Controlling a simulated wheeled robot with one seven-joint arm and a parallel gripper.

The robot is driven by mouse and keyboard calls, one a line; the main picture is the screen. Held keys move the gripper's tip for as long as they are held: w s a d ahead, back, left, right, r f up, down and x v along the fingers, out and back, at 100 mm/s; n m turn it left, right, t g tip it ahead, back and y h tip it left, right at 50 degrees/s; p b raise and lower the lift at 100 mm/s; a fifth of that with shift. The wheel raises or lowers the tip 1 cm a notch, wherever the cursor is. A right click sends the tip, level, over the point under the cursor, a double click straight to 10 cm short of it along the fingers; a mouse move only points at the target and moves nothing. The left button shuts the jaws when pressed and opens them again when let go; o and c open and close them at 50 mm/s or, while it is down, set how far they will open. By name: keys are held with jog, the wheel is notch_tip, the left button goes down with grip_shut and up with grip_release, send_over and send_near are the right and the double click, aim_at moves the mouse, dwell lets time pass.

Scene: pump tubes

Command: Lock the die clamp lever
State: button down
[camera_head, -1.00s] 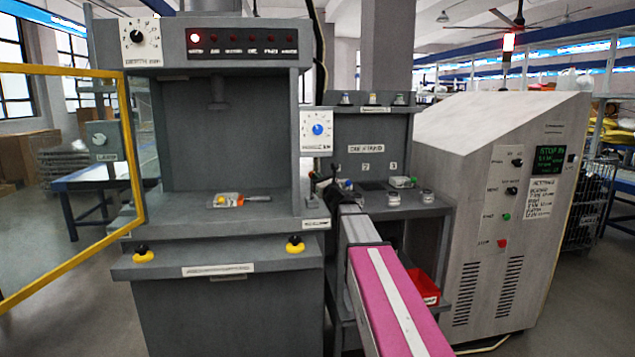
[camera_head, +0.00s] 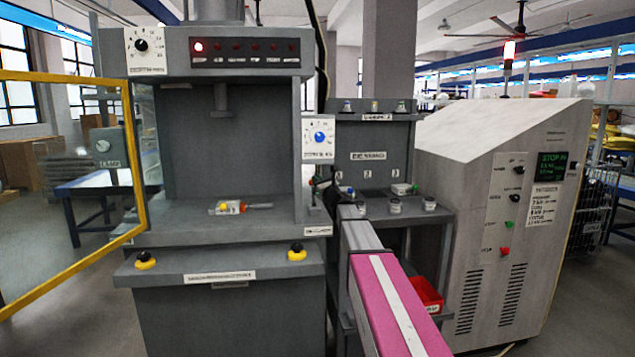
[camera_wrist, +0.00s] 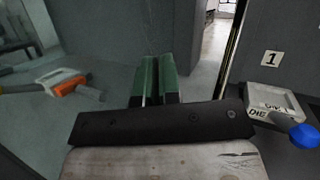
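In the wrist view the lever (camera_wrist: 17,88) and the orange block (camera_wrist: 68,86) are at the left, apart from my fingers. My gripper (camera_wrist: 157,62) has two green finger pads side by side, seemingly together with nothing between them. In the head view my gripper (camera_head: 319,186) is just right of the press's right pillar, partly hidden by my arm. How the lever is latched is too small to tell.
The press's right pillar (camera_head: 297,150) stands between my gripper and the bed. A die stand (camera_head: 370,140) with several small dies is behind on the right. A grey die with a blue knob (camera_wrist: 303,135) is right of my fingers. The yellow-framed guard door (camera_head: 138,150) is swung open left.

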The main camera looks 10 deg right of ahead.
jog(key=shift+w, duration=0.7)
jog(key=s+d+r, duration=0.2)
jog(key=s+d, duration=0.1)
jog(key=s, duration=0.3)
jog(key=s+d+r, duration=0.3)
jog(key=s, duration=0.3)
jog(key=shift+s+r, duration=0.35)
jog(key=shift+s, duration=0.15)
